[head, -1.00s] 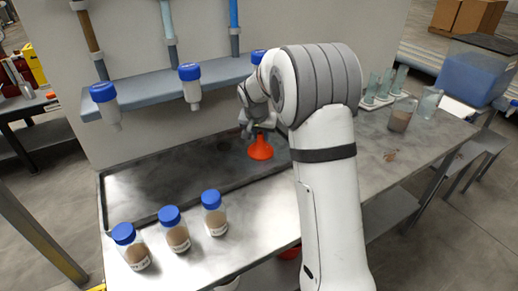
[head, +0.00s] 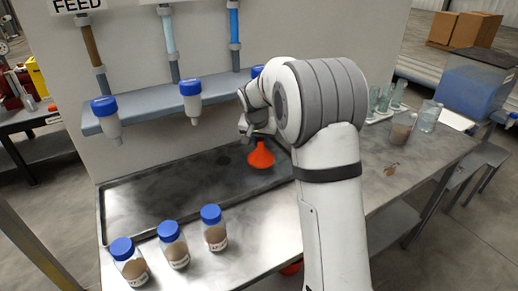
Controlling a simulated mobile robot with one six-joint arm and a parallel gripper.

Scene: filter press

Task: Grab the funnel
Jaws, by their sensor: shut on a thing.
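The orange-red funnel (head: 261,156) is over the dark recessed tray, with its wide end down and its narrow end up. My gripper (head: 258,136) is above it and shut on the funnel's narrow upper end. The fingertips are small and partly hidden by my own wrist. I cannot tell for certain whether the funnel's rim touches the tray or hangs just above it.
Three jars with blue lids (head: 173,244) stand on the front left of the steel bench. Beakers (head: 402,130) and a tube rack stand at right. The dark tray (head: 165,190) is otherwise clear.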

